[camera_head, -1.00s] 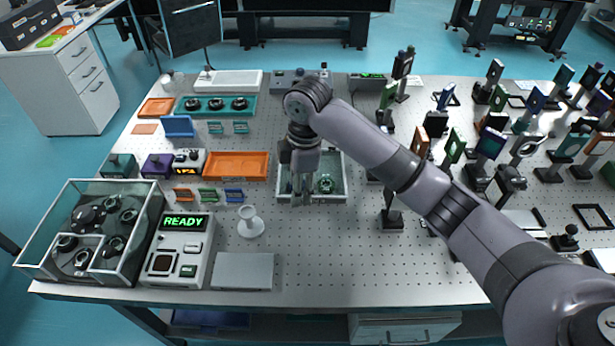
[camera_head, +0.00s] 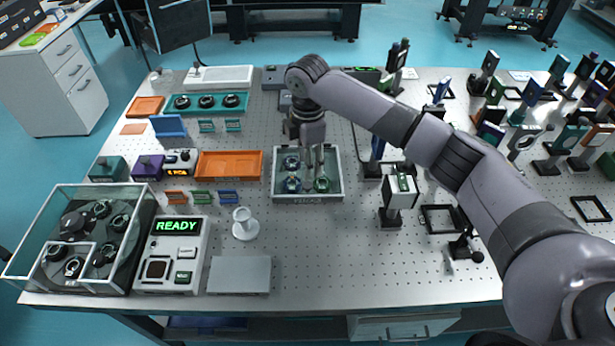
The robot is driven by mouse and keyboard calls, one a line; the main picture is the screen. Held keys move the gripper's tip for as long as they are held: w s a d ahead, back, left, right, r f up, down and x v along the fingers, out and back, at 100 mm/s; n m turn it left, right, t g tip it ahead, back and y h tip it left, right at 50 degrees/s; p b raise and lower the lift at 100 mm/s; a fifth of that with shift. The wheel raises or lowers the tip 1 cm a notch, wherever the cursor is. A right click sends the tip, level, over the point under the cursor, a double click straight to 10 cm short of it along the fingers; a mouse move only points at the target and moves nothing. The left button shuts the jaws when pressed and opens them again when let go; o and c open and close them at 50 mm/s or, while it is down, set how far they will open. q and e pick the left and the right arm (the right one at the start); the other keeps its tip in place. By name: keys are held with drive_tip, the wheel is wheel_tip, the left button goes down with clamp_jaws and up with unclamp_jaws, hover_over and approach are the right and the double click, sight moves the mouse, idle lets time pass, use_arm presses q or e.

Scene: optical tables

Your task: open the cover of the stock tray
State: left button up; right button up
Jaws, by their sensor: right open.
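A grey tray (camera_head: 308,199) with a label on its front wall sits mid-table; I take it to be the stock tray, but its label is too small to read. Several small round blue and green parts show inside it. I cannot make out a separate cover over it. My right gripper (camera_head: 318,160) points down over the tray's back middle part, with its jaws open. Whether its fingers touch anything is unclear. My right arm comes in from the right and hides part of the table behind it. My left gripper is out of view.
An orange tray (camera_head: 230,164) stands just left of the grey tray. A post with a white box (camera_head: 400,190) stands to its right. A white funnel-like piece (camera_head: 245,224), a READY unit (camera_head: 173,255) and a clear-walled box (camera_head: 30,240) are at front left. The front middle is clear.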

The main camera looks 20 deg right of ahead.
sight(308, 185)
wheel_tip(308, 185, down, 7)
drive_tip(key=shift+f+p, duration=0.15)
drive_tip(key=shift+p, duration=0.3)
drive_tip(key=shift+c, duration=0.3)
clamp_jaws()
idle(0.4)
